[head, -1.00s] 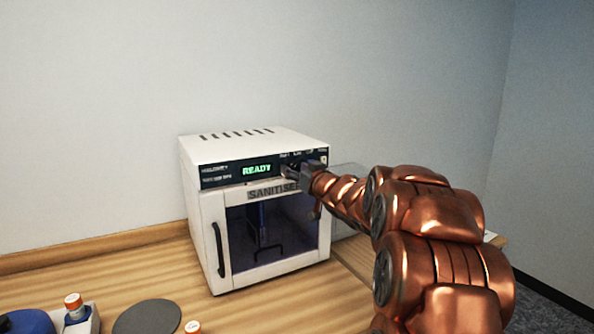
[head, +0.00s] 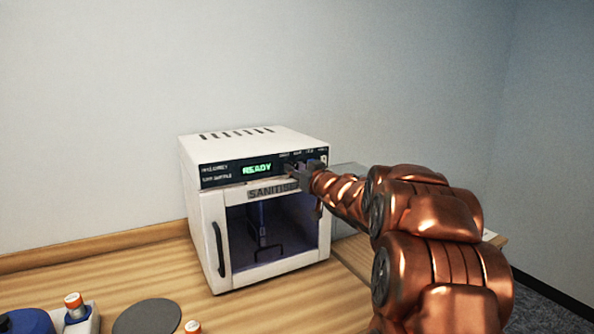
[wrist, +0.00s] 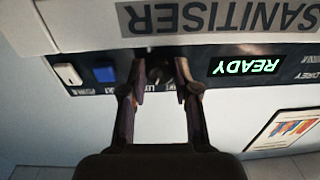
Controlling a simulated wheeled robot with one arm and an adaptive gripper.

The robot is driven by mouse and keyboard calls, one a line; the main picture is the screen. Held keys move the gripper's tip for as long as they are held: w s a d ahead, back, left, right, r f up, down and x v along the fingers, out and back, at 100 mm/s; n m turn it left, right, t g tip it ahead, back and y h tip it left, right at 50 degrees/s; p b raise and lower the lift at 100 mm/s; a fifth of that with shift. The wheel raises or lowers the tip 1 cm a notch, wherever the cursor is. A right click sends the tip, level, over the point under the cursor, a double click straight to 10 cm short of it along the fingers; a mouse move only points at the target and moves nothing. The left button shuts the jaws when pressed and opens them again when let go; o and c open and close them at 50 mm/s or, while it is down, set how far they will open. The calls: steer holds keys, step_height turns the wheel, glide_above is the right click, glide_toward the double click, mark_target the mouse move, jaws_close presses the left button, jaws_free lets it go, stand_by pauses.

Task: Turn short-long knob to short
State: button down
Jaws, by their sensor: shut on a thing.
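The white sanitiser (head: 208,230) stands on the wooden bench with a black control panel (head: 222,174) across its top front and a lit green READY display (head: 257,168). The wrist view shows the panel upside down. There a small dark round knob (wrist: 158,70) sits between the fingers of my gripper (wrist: 160,76), one finger on each side of it. My gripper (head: 305,171) is shut on this knob and hides it in the head view. The knob's label is partly covered by the fingers, and its pointer direction cannot be read.
A blue button (wrist: 104,73) and a white switch (wrist: 69,74) are close beside the knob. The sanitiser's glass door (head: 270,228) with a dark handle (head: 219,249) is shut below. Orange-capped bottles (head: 75,306) and a grey disc (head: 147,316) are at the front left.

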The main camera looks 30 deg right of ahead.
steer(key=shift+n+b, duration=0.85)
steer(key=shift+n, duration=2.55)
steer(key=shift+r, duration=0.1)
steer(key=c, duration=0.8)
jaws_free()
steer(key=shift+c, duration=0.2)
